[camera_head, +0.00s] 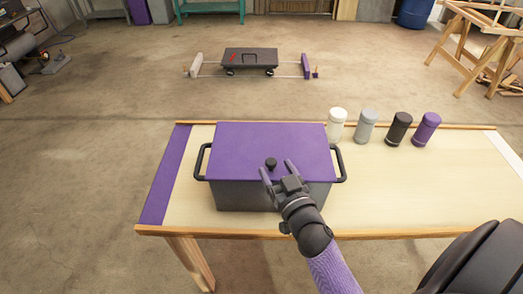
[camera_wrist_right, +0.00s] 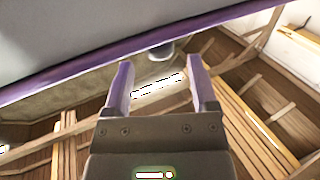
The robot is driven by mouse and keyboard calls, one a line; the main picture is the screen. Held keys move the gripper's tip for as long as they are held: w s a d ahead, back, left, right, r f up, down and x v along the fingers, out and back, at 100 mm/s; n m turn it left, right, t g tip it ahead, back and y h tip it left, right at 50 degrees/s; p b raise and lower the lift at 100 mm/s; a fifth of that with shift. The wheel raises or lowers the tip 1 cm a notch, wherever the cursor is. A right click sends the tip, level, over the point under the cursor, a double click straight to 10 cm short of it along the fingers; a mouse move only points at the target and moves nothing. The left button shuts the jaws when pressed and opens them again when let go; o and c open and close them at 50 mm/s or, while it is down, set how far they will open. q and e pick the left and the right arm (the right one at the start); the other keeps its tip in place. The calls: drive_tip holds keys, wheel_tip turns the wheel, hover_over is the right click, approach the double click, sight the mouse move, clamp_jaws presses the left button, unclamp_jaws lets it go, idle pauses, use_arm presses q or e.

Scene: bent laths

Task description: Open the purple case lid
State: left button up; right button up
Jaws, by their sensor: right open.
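The case (camera_head: 245,196) is a dark grey box with a purple lid (camera_head: 250,140) and black side handles, standing on the table. The lid lies flat and closed on it, with a small black knob (camera_head: 271,162) near its front edge. My right gripper (camera_head: 278,168) is open and empty at the front of the lid, its fingers close to the knob. I cannot tell whether they touch it. In the right wrist view both fingers (camera_wrist_right: 158,68) are apart under a purple-edged surface. A small grey round shape shows just beyond them. My left gripper is out of view.
The table (camera_head: 400,196) has a purple strip at its left end. White, grey, black and purple canisters (camera_head: 365,126) stand along its back right edge. The tabletop right of the case is clear. A low cart (camera_head: 250,60) stands on the floor behind.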

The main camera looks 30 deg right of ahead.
sight(268, 156)
drive_tip(key=w, duration=0.3)
drive_tip(key=w+d, duration=0.1)
drive_tip(key=w, duration=0.1)
drive_tip(key=shift+w+f+b, duration=0.1)
drive_tip(key=shift+w+b, duration=0.1)
drive_tip(key=shift+b, duration=0.15)
clamp_jaws()
idle(1.0)
